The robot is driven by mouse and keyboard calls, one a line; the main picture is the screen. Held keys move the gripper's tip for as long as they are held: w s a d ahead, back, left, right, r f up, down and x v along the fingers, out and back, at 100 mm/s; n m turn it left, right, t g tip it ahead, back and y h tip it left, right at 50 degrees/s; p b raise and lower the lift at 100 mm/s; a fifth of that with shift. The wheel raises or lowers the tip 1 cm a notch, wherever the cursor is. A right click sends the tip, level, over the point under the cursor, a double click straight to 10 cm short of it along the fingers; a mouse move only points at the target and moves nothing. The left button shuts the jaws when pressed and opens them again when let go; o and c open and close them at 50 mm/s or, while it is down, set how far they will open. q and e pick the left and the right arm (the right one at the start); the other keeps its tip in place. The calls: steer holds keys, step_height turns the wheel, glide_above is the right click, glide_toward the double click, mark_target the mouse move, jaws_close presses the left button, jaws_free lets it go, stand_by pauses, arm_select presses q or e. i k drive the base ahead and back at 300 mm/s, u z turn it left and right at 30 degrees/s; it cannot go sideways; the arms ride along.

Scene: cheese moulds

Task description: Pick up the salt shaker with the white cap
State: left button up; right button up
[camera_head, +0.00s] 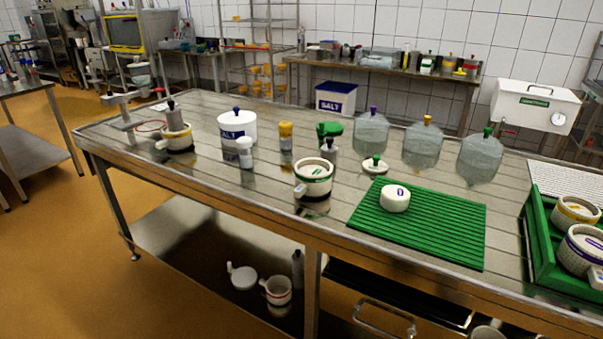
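A small shaker with a white cap (245,152) stands upright on the metal table (215,178), left of the middle. A shaker with a yellow cap (286,137) stands behind it to the right. A white tub marked SALT (237,128) with a blue knob stands just behind the white-capped shaker. Neither of my grippers is in view.
Clear domes (421,146) stand at the back right, and a green tray (538,245) with moulds at the right edge. Another mould (178,141) stands left. The table front left of the middle is clear.

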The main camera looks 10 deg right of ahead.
mark_target(244, 144)
steer(key=u, duration=1.3)
steer(key=i, duration=1.85)
steer(key=z, duration=2.35)
